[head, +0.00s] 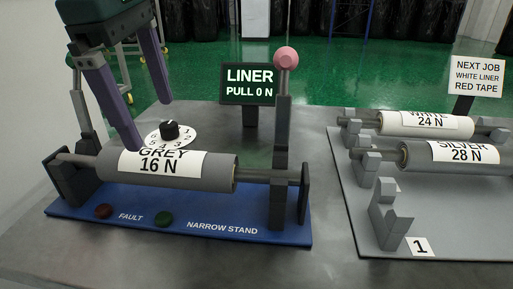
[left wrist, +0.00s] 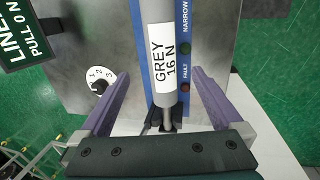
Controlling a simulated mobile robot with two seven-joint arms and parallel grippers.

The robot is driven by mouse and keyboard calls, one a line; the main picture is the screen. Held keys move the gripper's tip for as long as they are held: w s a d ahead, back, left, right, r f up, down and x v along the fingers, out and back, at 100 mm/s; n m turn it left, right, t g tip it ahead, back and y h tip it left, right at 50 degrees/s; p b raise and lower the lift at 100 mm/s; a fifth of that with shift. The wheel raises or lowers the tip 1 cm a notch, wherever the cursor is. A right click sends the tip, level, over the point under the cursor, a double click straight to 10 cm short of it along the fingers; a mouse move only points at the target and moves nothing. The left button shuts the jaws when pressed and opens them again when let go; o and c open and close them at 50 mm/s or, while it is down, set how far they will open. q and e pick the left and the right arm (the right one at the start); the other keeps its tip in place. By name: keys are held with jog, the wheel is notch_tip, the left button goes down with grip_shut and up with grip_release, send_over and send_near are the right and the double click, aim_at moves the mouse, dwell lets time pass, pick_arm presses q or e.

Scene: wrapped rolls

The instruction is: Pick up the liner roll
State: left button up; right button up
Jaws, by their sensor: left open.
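A grey roll (head: 210,172) labelled "GREY 16 N" lies on a spindle across the blue narrow stand (head: 240,228) under the "LINER PULL 0 N" sign (head: 249,84). My left gripper (head: 149,126) is open and empty at the left part of this roll. In the left wrist view the grey roll (left wrist: 168,92) runs between the spread purple fingers (left wrist: 160,72); contact is not visible. A white roll (head: 397,122) labelled "WHITE 24 N", its label partly hidden, lies in the rack at right. My right gripper is not in view.
A silver roll (head: 422,156) lies in front of the white one; an empty grey cradle (head: 388,214) stands nearer. A sign (head: 477,77) reads "NEXT JOB WHITE LINER RED TAPE". A numbered dial (head: 171,132) and pink-knobbed lever (head: 285,58) stand by the grey roll.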

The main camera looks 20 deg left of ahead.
aim_at(167, 155)
pick_arm(q)
jog(key=f, duration=0.3)
jog(key=w+f, duration=0.1)
jog(key=shift+a+f, duration=0.15)
jog(key=shift+a, duration=0.1)
jog(key=f, duration=0.5)
jog(key=shift+w+d+f, duration=0.2)
jog(key=shift+w+f, duration=0.05)
jog(key=shift+w, duration=0.1)
grip_shut()
jog(key=shift+r, duration=0.1)
